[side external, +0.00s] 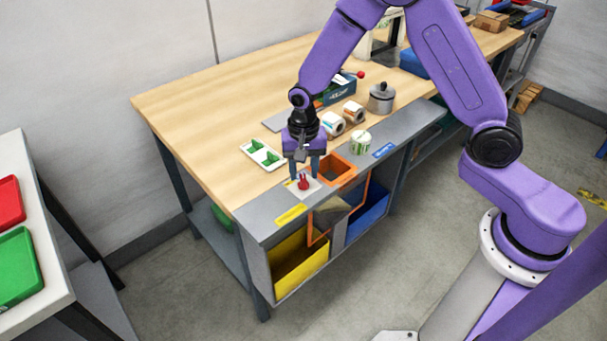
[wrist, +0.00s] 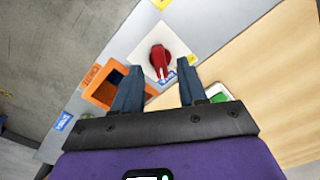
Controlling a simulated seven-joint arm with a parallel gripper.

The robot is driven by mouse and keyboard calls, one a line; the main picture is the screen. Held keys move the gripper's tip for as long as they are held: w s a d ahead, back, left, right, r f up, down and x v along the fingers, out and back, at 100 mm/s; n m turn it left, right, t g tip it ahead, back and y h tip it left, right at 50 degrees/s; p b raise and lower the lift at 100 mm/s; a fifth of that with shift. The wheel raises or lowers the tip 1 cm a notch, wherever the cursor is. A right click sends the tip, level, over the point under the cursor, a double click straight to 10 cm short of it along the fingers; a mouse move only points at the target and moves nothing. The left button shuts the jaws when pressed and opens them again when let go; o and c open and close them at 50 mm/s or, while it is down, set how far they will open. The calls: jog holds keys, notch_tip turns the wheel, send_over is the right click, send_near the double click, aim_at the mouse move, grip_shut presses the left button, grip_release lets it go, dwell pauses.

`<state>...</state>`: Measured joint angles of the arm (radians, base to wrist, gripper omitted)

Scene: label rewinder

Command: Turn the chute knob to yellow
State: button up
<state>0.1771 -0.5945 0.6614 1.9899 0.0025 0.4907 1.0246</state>
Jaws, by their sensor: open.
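The red chute knob (side external: 304,182) sits on a small white plate on the grey ledge of the bench. The knob also shows in the wrist view (wrist: 160,60), its narrow end towards a small blue mark (wrist: 170,76) on the plate. A small yellow mark (wrist: 192,59) lies to the right of it. My gripper (side external: 305,174) is over the knob, pointing down, fingers apart and empty. In the wrist view my gripper's fingertips (wrist: 158,86) show to either side below the knob; I cannot tell whether they touch it. The orange chute (side external: 338,170) is beside the plate.
A yellow label (side external: 290,215) and a blue label (side external: 383,150) mark the ledge. A yellow bin (side external: 299,266) and a blue bin (side external: 368,217) stand below. A white tray with green pieces (side external: 262,154), label rolls (side external: 333,124) and a grey pot (side external: 381,97) stand nearby.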

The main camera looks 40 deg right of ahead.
jog(key=shift+f, duration=1.15)
jog(key=shift+c, duration=0.3)
grip_shut()
jog(key=shift+n, duration=0.4)
jog(key=n, duration=1.3)
jog(key=shift+w, duration=0.1)
jog(key=shift+o, duration=0.3)
grip_release()
